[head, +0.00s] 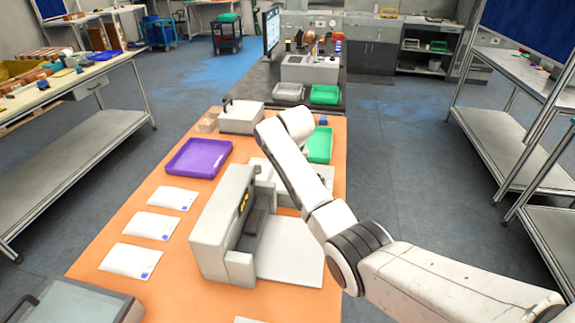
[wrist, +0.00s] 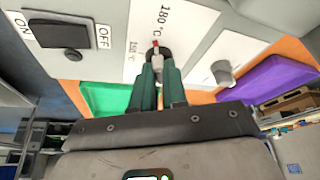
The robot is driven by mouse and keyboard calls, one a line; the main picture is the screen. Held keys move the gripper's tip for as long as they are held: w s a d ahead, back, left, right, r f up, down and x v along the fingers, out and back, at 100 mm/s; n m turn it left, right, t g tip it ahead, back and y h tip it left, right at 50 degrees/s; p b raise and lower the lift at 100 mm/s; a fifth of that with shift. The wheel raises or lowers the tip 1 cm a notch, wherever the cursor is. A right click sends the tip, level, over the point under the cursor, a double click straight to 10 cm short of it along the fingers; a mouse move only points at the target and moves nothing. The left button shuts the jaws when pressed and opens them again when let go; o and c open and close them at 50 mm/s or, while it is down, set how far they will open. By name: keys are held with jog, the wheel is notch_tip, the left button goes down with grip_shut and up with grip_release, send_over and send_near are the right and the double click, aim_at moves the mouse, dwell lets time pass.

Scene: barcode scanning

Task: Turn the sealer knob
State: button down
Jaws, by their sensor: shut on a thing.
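In the wrist view, the sealer's grey front panel (wrist: 108,12) fills the top. A dark knob with a red mark (wrist: 157,50) sits beside the printed 180 °C and 150 °C labels. My gripper (wrist: 158,70), with two dark green fingers, is shut on this knob from below in the picture; the fingertips hide part of it. The red mark points up, close to the 180 °C print. In the head view, my arm hides the gripper and the knob.
In the head view, a purple tray (head: 200,157), green tray (head: 320,145), white envelopes (head: 152,225) and a grey machine (head: 222,225) stand on the orange table.

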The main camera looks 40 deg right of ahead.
jog(key=shift+a+m, duration=0.1)
jog(key=shift+m, duration=0.4)
jog(key=shift+h, duration=0.3)
jog(key=c, duration=1.2)
grip_release()
jog(key=shift+o, duration=0.2)
jog(key=b+v, duration=0.1)
jog(key=v, duration=0.9)
jog(key=shift+r, duration=0.45)
